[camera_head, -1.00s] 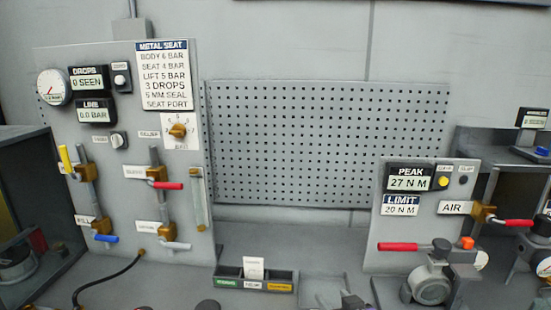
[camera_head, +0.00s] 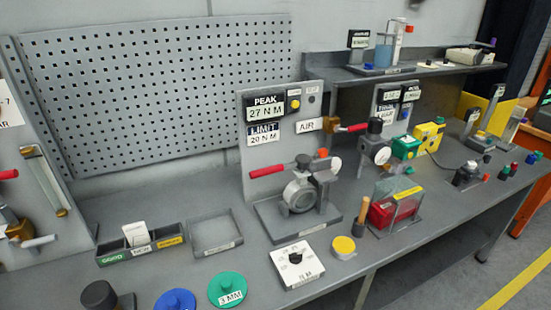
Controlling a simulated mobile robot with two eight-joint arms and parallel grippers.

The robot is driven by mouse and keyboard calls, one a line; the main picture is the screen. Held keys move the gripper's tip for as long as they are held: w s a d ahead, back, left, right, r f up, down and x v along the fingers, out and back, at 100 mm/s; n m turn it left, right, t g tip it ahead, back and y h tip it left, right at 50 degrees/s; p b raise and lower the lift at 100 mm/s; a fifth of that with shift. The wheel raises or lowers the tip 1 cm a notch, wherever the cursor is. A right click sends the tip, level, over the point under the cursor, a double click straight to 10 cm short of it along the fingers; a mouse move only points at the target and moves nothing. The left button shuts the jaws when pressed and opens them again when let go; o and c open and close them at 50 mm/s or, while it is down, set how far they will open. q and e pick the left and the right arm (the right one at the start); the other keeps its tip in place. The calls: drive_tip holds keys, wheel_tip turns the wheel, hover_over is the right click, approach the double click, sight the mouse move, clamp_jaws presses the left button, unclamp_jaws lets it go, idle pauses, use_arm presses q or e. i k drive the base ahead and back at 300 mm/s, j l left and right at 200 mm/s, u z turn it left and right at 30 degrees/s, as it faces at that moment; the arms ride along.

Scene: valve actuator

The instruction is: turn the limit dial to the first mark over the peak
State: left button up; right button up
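The limit dial is a black knob (camera_head: 295,258) on a white square plate (camera_head: 307,270) lying at the front of the bench. The plate has small marks around the knob and "N M" lettering, but the marks are too small to read. The peak display (camera_head: 265,108) reads 27 N M. The limit display (camera_head: 263,133) below it reads 20 N M. Both sit on a grey panel behind a valve (camera_head: 300,195) with a red lever (camera_head: 268,171). Neither of my grippers is in view.
A yellow round piece (camera_head: 343,246) and a wooden-handled tool (camera_head: 362,216) stand right of the dial plate. A green disc (camera_head: 228,287) and a blue disc (camera_head: 176,301) lie to its left. A red-filled clear box (camera_head: 396,206) stands farther right. An empty tray (camera_head: 216,237) is behind.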

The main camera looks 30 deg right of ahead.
sight(294, 257)
drive_tip(key=z, duration=1.25)
